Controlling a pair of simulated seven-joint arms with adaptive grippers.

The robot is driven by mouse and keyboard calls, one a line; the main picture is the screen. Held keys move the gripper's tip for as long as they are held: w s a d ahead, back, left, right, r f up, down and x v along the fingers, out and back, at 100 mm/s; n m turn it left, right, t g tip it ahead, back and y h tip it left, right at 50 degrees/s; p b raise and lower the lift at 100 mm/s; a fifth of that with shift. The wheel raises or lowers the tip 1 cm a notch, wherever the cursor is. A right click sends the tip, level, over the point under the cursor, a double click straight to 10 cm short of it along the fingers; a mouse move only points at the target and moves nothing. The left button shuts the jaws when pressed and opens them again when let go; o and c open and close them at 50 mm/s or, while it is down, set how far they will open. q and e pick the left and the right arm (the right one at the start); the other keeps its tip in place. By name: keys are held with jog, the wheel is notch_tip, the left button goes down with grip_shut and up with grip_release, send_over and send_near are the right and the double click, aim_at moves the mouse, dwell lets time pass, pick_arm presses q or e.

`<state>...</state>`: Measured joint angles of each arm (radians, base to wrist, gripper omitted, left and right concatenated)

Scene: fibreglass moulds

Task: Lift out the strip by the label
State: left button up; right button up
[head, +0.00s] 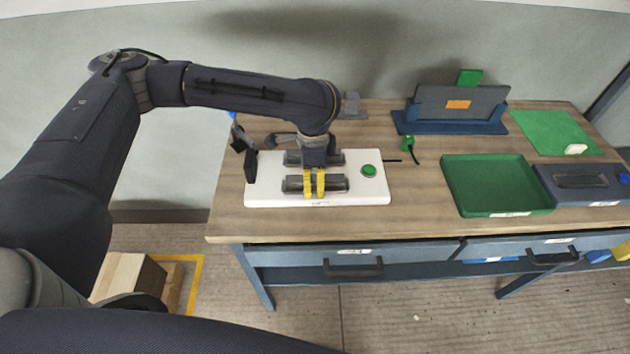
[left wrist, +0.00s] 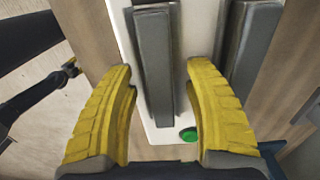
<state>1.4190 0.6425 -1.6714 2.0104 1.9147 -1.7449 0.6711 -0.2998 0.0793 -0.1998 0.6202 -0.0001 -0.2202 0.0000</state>
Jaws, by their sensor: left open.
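A white board (head: 275,196) lies on the table with two dark grey strips across it and a green button (head: 369,170) at its right end. The near strip (head: 335,184) is partly hidden by my left gripper (head: 314,190). The far strip (head: 330,157) lies parallel behind it. A small label (head: 320,203) shows on the board's front edge. My left gripper (left wrist: 160,70) has yellow fingers, open, one on each side of the near strip (left wrist: 154,55); I cannot tell if they touch it. The far strip (left wrist: 252,45) is outside the right-hand finger.
A black upright part (head: 250,166) stands at the board's left end. A green tray (head: 452,206) and a dark blue-grey unit (head: 590,198) sit to the right. A blue stand (head: 448,127) holds a grey panel (head: 490,97) behind. Bare wood lies right of the board.

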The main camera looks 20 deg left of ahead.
pick_arm(q)
jog(key=shift+o, duration=0.2)
grip_shut()
dwell(0.4)
